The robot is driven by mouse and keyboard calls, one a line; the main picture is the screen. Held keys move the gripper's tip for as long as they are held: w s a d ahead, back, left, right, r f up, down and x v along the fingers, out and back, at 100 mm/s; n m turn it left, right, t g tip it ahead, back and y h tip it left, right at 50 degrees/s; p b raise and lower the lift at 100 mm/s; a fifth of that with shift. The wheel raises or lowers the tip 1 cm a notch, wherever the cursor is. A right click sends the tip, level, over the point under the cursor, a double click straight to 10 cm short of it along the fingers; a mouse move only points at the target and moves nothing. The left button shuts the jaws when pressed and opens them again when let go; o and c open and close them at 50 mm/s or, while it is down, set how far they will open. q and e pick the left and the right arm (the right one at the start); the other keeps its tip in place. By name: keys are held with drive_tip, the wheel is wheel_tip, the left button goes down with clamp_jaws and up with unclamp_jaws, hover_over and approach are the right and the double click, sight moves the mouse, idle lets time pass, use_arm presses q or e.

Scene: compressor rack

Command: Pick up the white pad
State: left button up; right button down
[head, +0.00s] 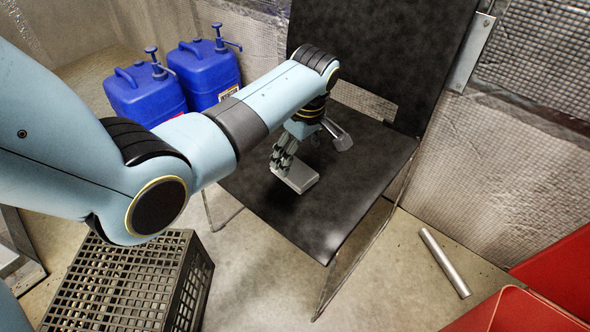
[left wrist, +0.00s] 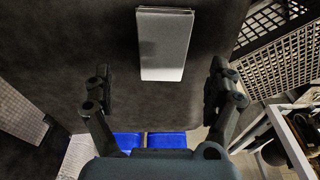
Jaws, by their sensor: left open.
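The white pad (head: 299,178) is a thin, pale, flat rectangle above the dark chair seat (head: 327,217); I cannot tell whether it touches the seat. In the left wrist view the pad (left wrist: 165,45) is at the top middle. My left gripper (head: 285,160) points down over the seat, close to the pad, and partly covers its far edge. In the left wrist view the left gripper (left wrist: 158,88) has its two fingers spread wide, with nothing between the tips. The pad lies beyond the fingertips, roughly centred across the gap. My right gripper is in neither view.
The chair's upright back (head: 385,55) stands behind the seat. Two blue jugs (head: 205,75) stand at the back left. A dark grid crate (head: 130,285) is at front left. A metal tube (head: 444,262) lies on the floor, near red cases (head: 520,312).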

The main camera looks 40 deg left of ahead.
sight(295, 169)
use_arm(q)
drive_tip(key=f+b, duration=0.2)
drive_tip(key=f, duration=0.3)
drive_tip(key=shift+s+a+f+b, duration=0.1)
drive_tip(key=shift+a+f+b, duration=0.15)
drive_tip(key=shift+a+b, duration=0.15)
drive_tip(key=shift+r, duration=0.1)
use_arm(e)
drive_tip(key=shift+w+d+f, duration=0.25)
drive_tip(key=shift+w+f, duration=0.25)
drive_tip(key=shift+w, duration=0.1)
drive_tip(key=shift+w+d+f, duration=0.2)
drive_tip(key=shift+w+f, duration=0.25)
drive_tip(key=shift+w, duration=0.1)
use_arm(q)
drive_tip(key=shift+c, duration=0.2)
drive_tip(key=c, duration=1)
